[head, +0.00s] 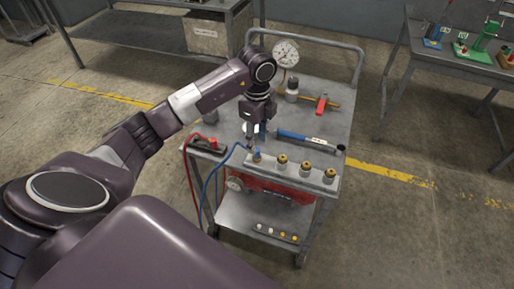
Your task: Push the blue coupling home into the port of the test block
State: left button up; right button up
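The test block (295,169) is a pale metal bar along the front edge of the cart top. Several ports stand in a row on it, with brass-coloured ones (306,167) to the right. A small blue coupling (257,156) shows at the block's left end, with a blue hose (226,160) beside it. I cannot tell how deep it sits in the port. My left gripper (256,138) points down just above and behind the coupling. Its fingertips are too small and dark to tell whether they are open or shut. My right gripper is not in view.
The cart top (327,122) also holds a pressure gauge (286,54), a blue-handled tool (306,138), a red-handled valve (322,103) and a red hose (195,140). The cart's rear handle (362,62) rises behind. A table (440,58) stands at the right.

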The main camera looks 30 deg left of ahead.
pick_arm(q)
notch_tip(320, 180, up, 7)
dwell(0.3)
dwell(0.4)
